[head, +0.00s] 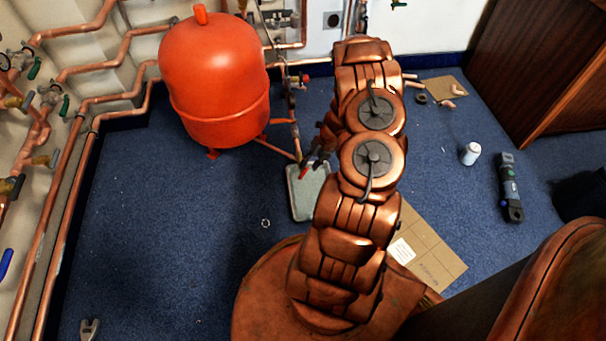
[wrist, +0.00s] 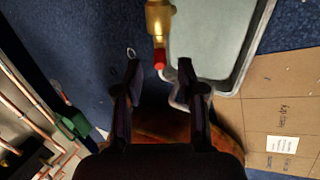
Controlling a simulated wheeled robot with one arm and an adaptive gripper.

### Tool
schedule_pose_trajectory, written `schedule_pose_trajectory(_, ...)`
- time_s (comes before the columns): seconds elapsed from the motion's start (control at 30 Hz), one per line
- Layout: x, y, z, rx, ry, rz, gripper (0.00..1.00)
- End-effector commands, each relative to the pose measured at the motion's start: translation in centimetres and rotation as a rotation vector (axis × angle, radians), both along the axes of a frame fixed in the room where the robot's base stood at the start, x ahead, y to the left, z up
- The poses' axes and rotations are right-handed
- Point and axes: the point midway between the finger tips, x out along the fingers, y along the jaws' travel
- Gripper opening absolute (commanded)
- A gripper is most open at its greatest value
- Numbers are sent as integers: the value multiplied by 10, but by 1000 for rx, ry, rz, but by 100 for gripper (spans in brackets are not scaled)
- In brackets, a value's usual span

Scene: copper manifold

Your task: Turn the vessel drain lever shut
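The red vessel (head: 213,80) stands upright on the blue floor at upper left in the head view. In the wrist view a brass valve (wrist: 158,22) shows at the top centre, with a red lever (wrist: 159,58) pointing toward me. The lever also shows as a small red piece (head: 304,172) in the head view, low above the tray. My gripper (wrist: 159,70) is open, with one finger on each side of the lever's end and visible gaps to both. In the head view my gripper (head: 321,155) is small and dark, partly hidden by my arm.
A grey tray (head: 309,208) lies under the valve. Flat cardboard (head: 432,250) lies right of my arm. Copper pipes with valves run along the left wall (head: 60,195). A white bottle (head: 470,153) and a dark tool (head: 510,187) stand or lie at right. Floor at left is mostly clear.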

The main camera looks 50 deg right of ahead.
Motion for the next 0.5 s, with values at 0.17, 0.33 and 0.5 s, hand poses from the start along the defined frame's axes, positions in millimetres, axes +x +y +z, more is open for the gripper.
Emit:
schedule_pose_trajectory(0.17, 6, 9, -23, 2, 1, 2, 39)
schedule_pose_trajectory(0.33, 13, 16, -46, -2, 1, 0, 39)
schedule_pose_trajectory(0.5, 16, 22, -60, -1, 1, -1, 39)
